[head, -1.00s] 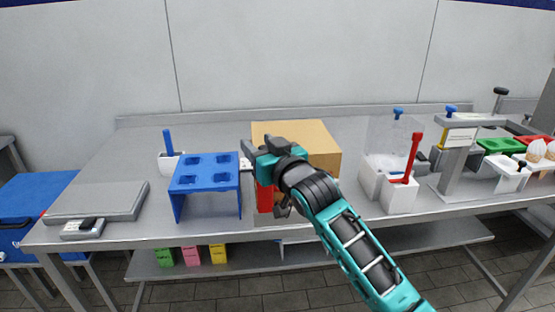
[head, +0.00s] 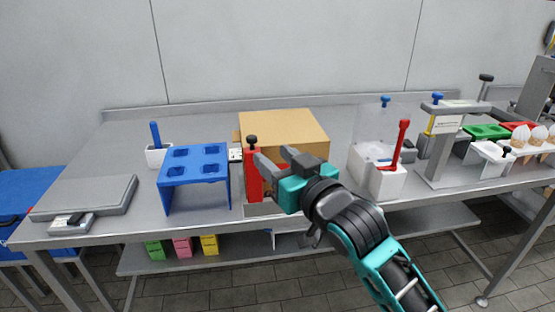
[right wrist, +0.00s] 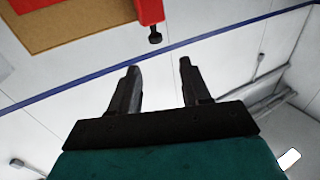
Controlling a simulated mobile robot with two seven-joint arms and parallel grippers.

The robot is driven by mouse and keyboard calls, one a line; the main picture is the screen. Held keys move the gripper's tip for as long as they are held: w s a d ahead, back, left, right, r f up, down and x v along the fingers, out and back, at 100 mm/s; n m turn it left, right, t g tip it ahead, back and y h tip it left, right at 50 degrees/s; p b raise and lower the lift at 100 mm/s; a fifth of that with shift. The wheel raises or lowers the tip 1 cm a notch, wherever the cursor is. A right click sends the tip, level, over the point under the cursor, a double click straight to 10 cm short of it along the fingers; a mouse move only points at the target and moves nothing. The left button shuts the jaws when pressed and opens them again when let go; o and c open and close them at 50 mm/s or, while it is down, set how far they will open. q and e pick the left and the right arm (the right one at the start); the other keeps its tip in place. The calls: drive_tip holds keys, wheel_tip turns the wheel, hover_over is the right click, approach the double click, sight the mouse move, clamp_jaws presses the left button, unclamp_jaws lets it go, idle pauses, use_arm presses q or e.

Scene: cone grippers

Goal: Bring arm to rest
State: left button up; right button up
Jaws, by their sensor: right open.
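My right gripper (head: 273,159) is open and empty in the head view, in front of the cardboard box (head: 285,125) and at the right of a red upright holder with a black knob (head: 254,175). In the right wrist view its two dark fingers (right wrist: 158,85) stand apart with nothing between them. The teal and black right arm (head: 355,230) comes in from the lower right. My left gripper is not in view.
A blue stand with several holes (head: 195,165) is left of the gripper. A scale (head: 85,198) lies at the table's left end. A white container with a red scoop (head: 385,180) stands at the right. Green and red trays (head: 487,131) and cones (head: 530,136) are farther right.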

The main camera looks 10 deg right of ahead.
drive_tip(key=s+d+f+m+g+h, duration=0.1)
drive_tip(key=s+d+f+h, duration=0.2)
drive_tip(key=f, duration=0.7)
drive_tip(key=s+d+f+m+g, duration=0.1)
drive_tip(key=s+d+f+g, duration=0.3)
drive_tip(key=f, duration=0.6)
drive_tip(key=s+d+f+h, duration=0.2)
drive_tip(key=s+d+f, duration=0.2)
drive_tip(key=s+f, duration=0.9)
drive_tip(key=shift+s+g+h, duration=0.3)
drive_tip(key=shift+s, duration=0.45)
